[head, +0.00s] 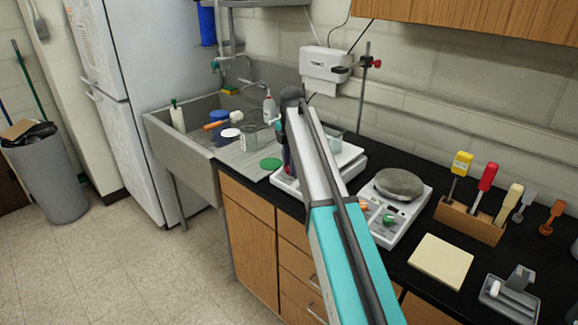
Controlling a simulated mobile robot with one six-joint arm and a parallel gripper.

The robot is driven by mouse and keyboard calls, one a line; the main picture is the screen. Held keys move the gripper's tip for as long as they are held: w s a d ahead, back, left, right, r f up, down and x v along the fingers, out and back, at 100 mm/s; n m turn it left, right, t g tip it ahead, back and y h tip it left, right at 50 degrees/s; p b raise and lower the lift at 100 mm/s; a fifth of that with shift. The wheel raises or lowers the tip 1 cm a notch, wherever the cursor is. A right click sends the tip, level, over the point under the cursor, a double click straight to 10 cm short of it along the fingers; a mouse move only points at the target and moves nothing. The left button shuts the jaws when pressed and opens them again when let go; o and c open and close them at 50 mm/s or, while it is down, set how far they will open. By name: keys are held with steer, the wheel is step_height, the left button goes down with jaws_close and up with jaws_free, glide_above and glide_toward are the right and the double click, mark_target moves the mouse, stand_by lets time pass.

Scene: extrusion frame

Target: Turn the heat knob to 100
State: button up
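A white hot plate unit (407,212) with a round grey top (398,184) stands on the black counter, right of my arm. On its front panel are a green knob (389,220) and a small orange-red knob (363,206) close to my arm's edge. Their markings are too small to read, so I cannot tell which knob is heat or where it is set. My arm reaches from the bottom right up to the left, then bends down at a dark joint over a second white unit (349,160). My gripper's fingers are hidden behind the arm.
A glass beaker (334,137) stands at the second unit. A wooden holder (468,221) with coloured-handled tools, a cream pad (441,260) and a grey tray (508,299) occupy the right counter. A sink (180,151) with bottles and beakers is left. A clamp stand (362,90) rises behind.

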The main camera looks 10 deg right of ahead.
steer(key=shift+c, duration=1.4)
steer(key=shift+a, duration=0.1)
steer(key=shift+c, duration=0.2)
steer(key=shift+o, duration=0.2)
steer(key=shift+s, duration=0.1)
